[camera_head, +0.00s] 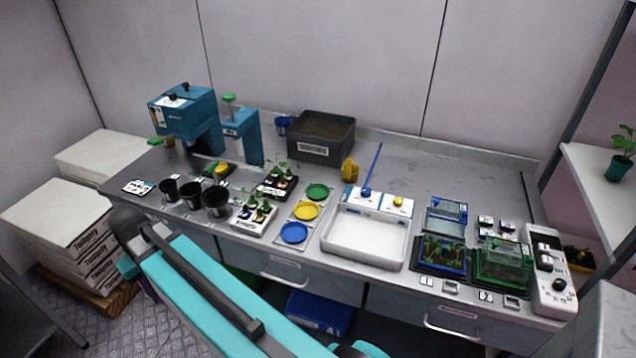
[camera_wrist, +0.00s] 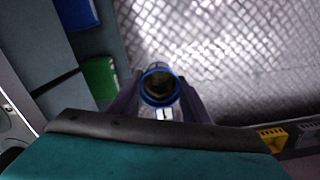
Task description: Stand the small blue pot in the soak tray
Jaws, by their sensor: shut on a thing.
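The small blue pot (camera_wrist: 160,70) shows in the wrist view as a round blue rim around a dark inside, with a white label below it. My gripper (camera_wrist: 159,96) is shut on it, a dark finger on each side. The checkered metal floor lies behind the pot in that view. The white soak tray (camera_head: 364,264) stands at the front middle of the bench in the head view, and its basin looks empty. In the head view my teal arm reaches to the lower edge; my gripper and the held pot are out of that picture.
Left of the tray are blue (camera_head: 293,233), yellow (camera_head: 306,210) and green (camera_head: 317,191) saucers. Planted pots and several black pots stand farther left. A dark soil crate (camera_head: 321,138) stands behind. Bins sit under the bench.

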